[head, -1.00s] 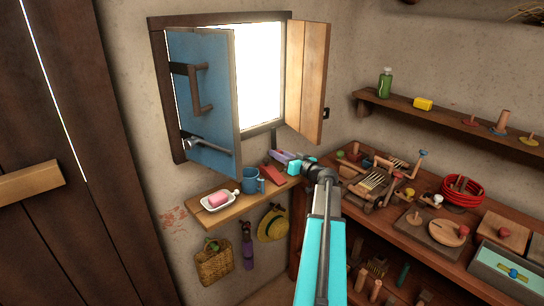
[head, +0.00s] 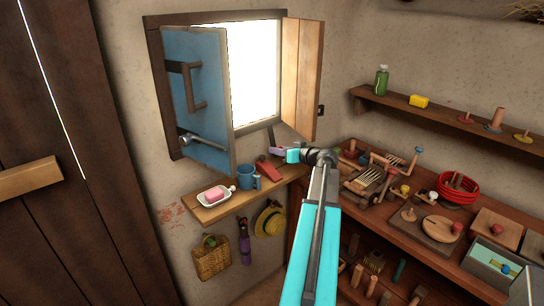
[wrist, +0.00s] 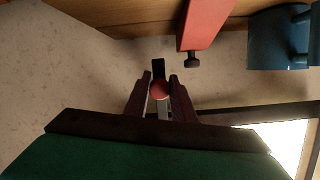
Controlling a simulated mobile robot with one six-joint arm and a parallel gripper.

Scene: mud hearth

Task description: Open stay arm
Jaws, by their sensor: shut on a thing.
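The stay arm seems to be the dark upright strip (head: 271,134) at the window's lower right corner, just under the frame. In the wrist view a dark strip (wrist: 158,67) with a red knob (wrist: 159,90) shows between the fingers. My gripper (head: 275,148) is at the strip's lower end in the head view. In the wrist view my gripper (wrist: 160,86) has its two dark fingers closed in on the red knob, one on each side. The strip's far end and its pivot are not clear. The blue shutter (head: 198,100) and the wooden shutter (head: 303,80) both stand open.
Below the window a small shelf (head: 225,208) holds a soap dish (head: 205,200), a blue mug (head: 247,177) and a red object (head: 268,168) close under my gripper. The workbench (head: 395,215) at right is crowded.

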